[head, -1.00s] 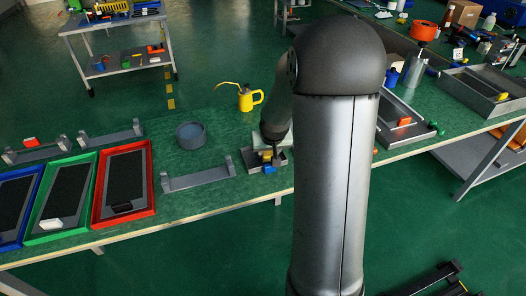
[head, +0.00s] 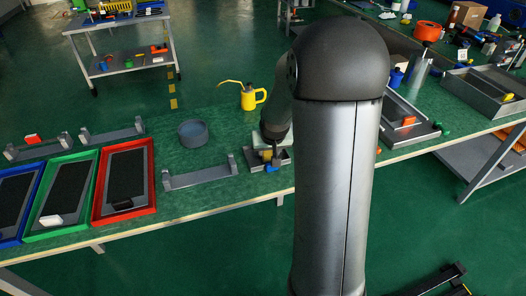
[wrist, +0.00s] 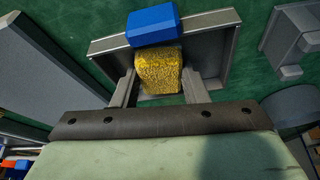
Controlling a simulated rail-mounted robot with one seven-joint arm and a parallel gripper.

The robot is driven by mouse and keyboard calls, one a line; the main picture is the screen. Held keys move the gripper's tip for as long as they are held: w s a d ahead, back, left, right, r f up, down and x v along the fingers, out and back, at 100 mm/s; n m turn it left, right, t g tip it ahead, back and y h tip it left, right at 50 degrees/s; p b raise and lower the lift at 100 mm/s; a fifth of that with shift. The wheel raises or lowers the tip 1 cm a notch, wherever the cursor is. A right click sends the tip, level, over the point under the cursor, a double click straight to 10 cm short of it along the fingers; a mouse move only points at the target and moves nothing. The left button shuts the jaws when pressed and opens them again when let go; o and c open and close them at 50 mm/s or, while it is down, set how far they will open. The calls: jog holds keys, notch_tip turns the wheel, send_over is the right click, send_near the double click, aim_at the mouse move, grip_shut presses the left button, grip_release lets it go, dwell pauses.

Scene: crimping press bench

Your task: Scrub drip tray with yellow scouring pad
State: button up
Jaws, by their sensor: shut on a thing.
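My gripper (wrist: 160,88) is shut on the yellow scouring pad (wrist: 159,72), with one finger on each side of it. The pad is at a small grey metal tray (wrist: 208,58) and shows against its floor. I cannot tell whether the pad touches the floor. A blue block (wrist: 153,25) sits at the tray's rim, just beyond the pad. In the head view the small tray (head: 284,158) stands near the bench's front edge, under my arm, with the blue block (head: 273,169) at its near side. The pad is mostly hidden there.
A grey bracket (head: 200,178) stands just left of the tray. A grey round bowl (head: 193,134) and a yellow oil can (head: 253,97) are behind it. Red (head: 151,190), green (head: 94,190) and blue-rimmed trays stand at left. My arm hides bench to the right.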

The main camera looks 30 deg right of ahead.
aim_at(260, 161)
jog(key=shift+s+d+f, duration=0.15)
jog(key=shift+s+d, duration=0.05)
jog(key=shift+d, duration=0.4)
jog(key=shift+w+a+b, duration=0.2)
jog(key=shift+a+b, duration=0.25)
jog(key=shift+a, duration=1.65)
jog(key=shift+w+r+p, duration=0.1)
jog(key=shift+r+p, duration=1.55)
jog(key=shift+r, duration=1)
